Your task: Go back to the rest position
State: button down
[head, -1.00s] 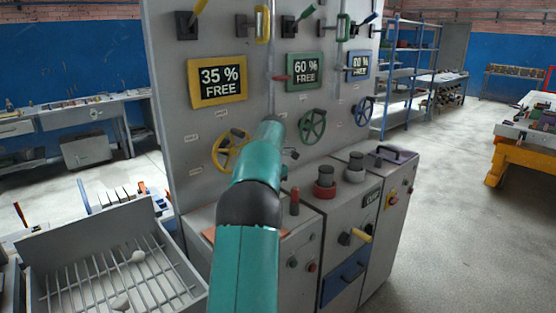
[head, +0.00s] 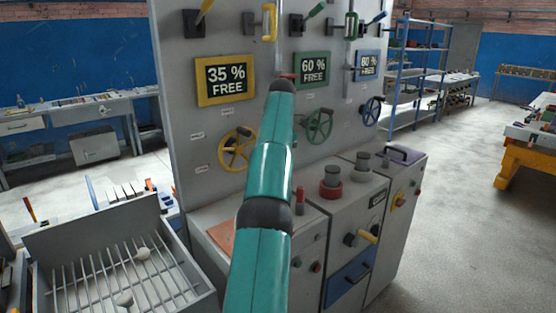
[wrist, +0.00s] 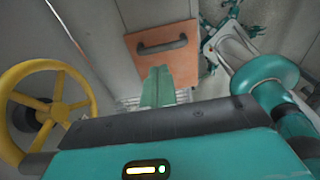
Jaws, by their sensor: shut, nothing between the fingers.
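My teal arm rises up the middle of the head view, in front of the grey panel (head: 185,70). My gripper is hidden behind the arm there. In the wrist view my gripper (wrist: 158,88) shows as narrow green fingers held together, with nothing between them. They are in front of an orange lid with a dark handle (wrist: 176,65); I see no clear contact. A yellow handwheel (wrist: 45,107) is at the left of the wrist view. It also shows left of my arm in the head view (head: 237,150).
Green (head: 319,126) and blue (head: 371,111) handwheels are right of my arm. A grey cabinet (head: 343,225) with knobs stands below. A slatted metal tray (head: 90,228) with pale lumps is at lower left. Open floor (head: 455,220) lies to the right.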

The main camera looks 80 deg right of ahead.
jog(key=shift+s+r, duration=0.2)
jog(key=shift+r, duration=0.15)
